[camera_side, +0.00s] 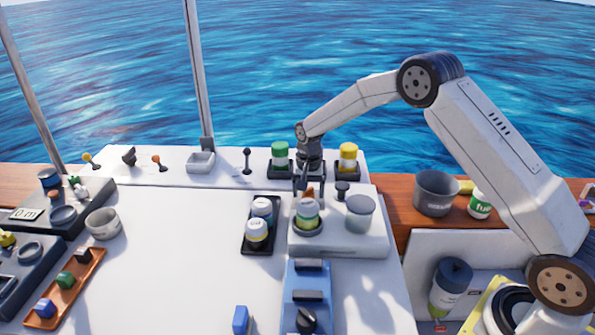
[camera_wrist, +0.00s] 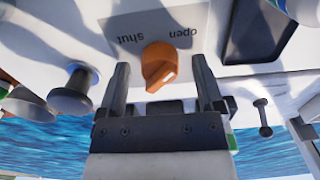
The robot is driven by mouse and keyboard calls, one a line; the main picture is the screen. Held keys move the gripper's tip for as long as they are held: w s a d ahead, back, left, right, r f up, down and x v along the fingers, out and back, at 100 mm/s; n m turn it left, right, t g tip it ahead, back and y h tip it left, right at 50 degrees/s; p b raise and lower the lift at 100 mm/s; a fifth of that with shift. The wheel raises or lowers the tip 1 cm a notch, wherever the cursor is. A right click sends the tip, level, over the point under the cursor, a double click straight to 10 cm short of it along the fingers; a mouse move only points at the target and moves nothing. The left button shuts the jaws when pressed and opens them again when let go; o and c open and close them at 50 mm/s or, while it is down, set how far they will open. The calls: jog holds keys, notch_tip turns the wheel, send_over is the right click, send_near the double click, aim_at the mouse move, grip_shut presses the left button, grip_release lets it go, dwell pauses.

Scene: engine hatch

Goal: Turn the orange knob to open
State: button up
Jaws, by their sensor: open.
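The orange knob (camera_wrist: 158,64) sits on a pale panel between the tips of my gripper's (camera_wrist: 160,72) two fingers in the wrist view. The fingers are open, with gaps on both sides of the knob. Its ridge points down in that view, with a small pale mark on it. The words "shut" and "open" show upside down above the knob, "shut" on the left and "open" on the right. In the side view my gripper (camera_side: 308,184) points down, and only a bit of the orange knob (camera_side: 309,192) shows, partly hidden behind a jar and the fingers.
Green-capped (camera_side: 280,155) and yellow-capped (camera_side: 348,156) jars stand behind. The white deck at left centre is clear.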

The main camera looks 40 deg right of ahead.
aim_at(309, 190)
jog(key=shift+r, duration=3.9)
jog(key=shift+s+a, duration=0.1)
jog(key=shift+s, duration=0.1)
jog(key=s+a+n+t, duration=0.1)
jog(key=s+n, duration=0.3)
jog(key=s, duration=0.9)
jog(key=s+a+n+t, duration=0.1)
jog(key=s+a+n, duration=0.3)
jog(key=s, duration=0.9)
jog(key=shift+a+n+t, duration=0.25)
jog(key=shift+n+t, duration=0.05)
jog(key=shift+n, duration=0.3)
jog(key=shift+f, duration=0.1)
